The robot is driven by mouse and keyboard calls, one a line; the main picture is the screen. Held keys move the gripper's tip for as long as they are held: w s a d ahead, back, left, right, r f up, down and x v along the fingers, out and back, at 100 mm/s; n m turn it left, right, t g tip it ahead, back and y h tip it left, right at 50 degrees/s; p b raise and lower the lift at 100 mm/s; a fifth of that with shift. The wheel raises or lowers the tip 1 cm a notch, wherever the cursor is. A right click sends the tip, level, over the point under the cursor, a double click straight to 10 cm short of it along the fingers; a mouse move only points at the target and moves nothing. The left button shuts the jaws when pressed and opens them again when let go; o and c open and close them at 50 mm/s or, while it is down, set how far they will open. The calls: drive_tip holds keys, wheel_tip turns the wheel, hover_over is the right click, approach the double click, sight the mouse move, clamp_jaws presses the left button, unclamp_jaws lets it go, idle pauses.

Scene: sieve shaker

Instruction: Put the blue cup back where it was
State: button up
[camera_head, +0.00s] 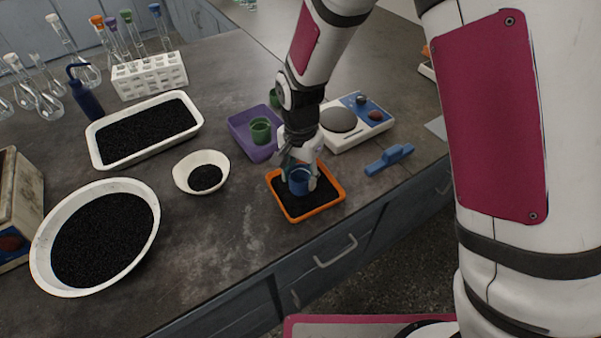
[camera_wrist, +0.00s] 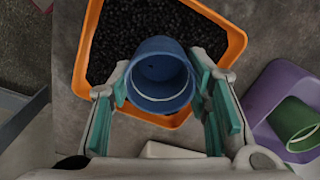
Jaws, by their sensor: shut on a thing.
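The blue cup (camera_head: 299,181) is held between the fingers of my gripper (camera_head: 300,172), over the orange tray. In the wrist view the blue cup (camera_wrist: 160,75) sits between the two green-padded fingers of my gripper (camera_wrist: 165,90), its open mouth toward the camera. Its inside looks empty. The orange tray (camera_head: 328,205) has a layer of black granules in it; in the wrist view its rim (camera_wrist: 90,40) shows behind the cup. I cannot tell whether the cup touches the granules.
A scale (camera_head: 355,122) and a blue tool (camera_head: 390,158) are to the right. A small white bowl (camera_head: 201,172) lies left.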

drive_tip(key=shift+f, duration=0.15)
drive_tip(key=o, duration=1.2)
